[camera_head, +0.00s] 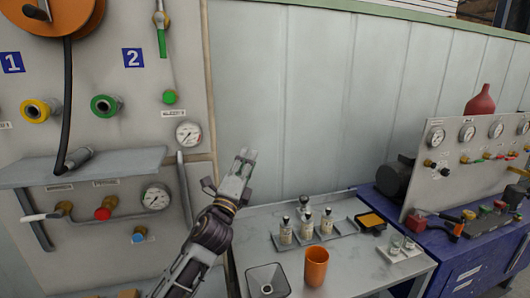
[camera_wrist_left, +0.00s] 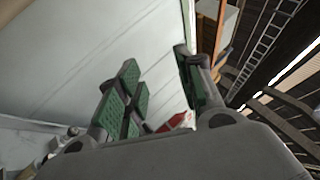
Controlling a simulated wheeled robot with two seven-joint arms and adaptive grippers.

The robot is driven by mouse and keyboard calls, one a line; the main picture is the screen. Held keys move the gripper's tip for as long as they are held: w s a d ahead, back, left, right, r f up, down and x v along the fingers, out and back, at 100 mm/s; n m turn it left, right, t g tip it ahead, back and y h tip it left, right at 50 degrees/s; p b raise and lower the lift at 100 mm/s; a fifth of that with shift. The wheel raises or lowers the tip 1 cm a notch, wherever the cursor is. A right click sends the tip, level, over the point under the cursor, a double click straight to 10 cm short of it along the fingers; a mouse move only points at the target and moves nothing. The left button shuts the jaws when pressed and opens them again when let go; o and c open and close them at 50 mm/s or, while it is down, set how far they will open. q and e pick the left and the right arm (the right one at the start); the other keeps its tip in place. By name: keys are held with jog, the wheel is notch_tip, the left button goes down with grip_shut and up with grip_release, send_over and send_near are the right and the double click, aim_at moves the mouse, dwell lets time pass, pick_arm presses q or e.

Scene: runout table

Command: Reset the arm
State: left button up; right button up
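My left arm comes up from the bottom of the head view. Its gripper (camera_head: 243,160) is raised in the air, pointing up, in front of the pale wall and right of the valve panel. In the left wrist view the green-padded fingers (camera_wrist_left: 160,80) stand apart with nothing held between them. A small red thing (camera_wrist_left: 177,121) shows beyond the gap, partly hidden by the gripper. My right gripper is in neither view.
The grey table (camera_head: 355,265) holds an orange cup (camera_head: 316,266), a square metal funnel (camera_head: 268,281) and a tray (camera_head: 345,228) with several bottles. The gauge panel (camera_head: 180,100) stands close on the left. A blue bench (camera_head: 470,265) with another panel stands right.

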pick_arm(q)
jog(key=s+a+f+n+g+y, duration=0.3)
jog(key=a+f+n, duration=0.15)
jog(key=f, duration=0.45)
jog(key=s+a+f+n+g+y, duration=0.2)
jog(key=s+a+f+n+g, duration=0.15)
jog(key=f+n, duration=0.4)
jog(key=s+a+f+n+g+y, duration=0.2)
jog(key=s+a+f+n+y, duration=0.15)
jog(key=f, duration=0.75)
jog(key=s+a+f+n+g, duration=0.25)
jog(key=s+f, duration=0.25)
jog(key=s, duration=0.3)
jog(key=s+a+f+n+g+h, duration=0.1)
jog(key=s+f+n+g, duration=0.25)
jog(key=s+f, duration=0.4)
jog(key=s+a+f+n+g, duration=0.2)
jog(key=s+f+g, duration=0.2)
jog(key=s, duration=0.5)
notch_tip(320, 180, down, 34)
jog(key=s+g+b, duration=0.1)
jog(key=s+b, duration=0.1)
jog(key=s, duration=0.1)
jog(key=s+a+f+b, duration=0.1)
jog(key=s+a+f, duration=0.1)
jog(key=s+f, duration=0.9)
jog(key=s+a+f+g+b, duration=0.1)
jog(key=s+a+f, duration=0.1)
jog(key=s+f, duration=0.9)
jog(key=shift+f, duration=0.25)
